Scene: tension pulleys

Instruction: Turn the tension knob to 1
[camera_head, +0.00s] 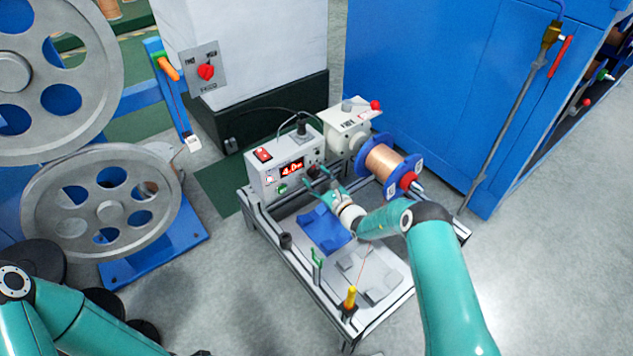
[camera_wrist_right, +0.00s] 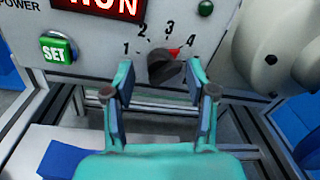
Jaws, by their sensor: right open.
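The tension knob (camera_wrist_right: 166,69) is a dark dial on the grey control box (camera_head: 266,180), with the marks 1, 2, 3 and 4 around its upper side. In the right wrist view its red pointer points up and right, towards the 4. My right gripper (camera_head: 319,180) is open in front of the box. In the right wrist view my right gripper (camera_wrist_right: 160,80) has one finger on each side of the knob, with gaps visible. In the head view the knob is small and partly behind the fingers. Of my left arm only links show at bottom left.
The box has a red display (camera_head: 292,169) and a green SET button (camera_wrist_right: 58,48). A copper wire spool (camera_head: 384,162) stands right of it. Large grey wheels (camera_head: 100,203) stand at left.

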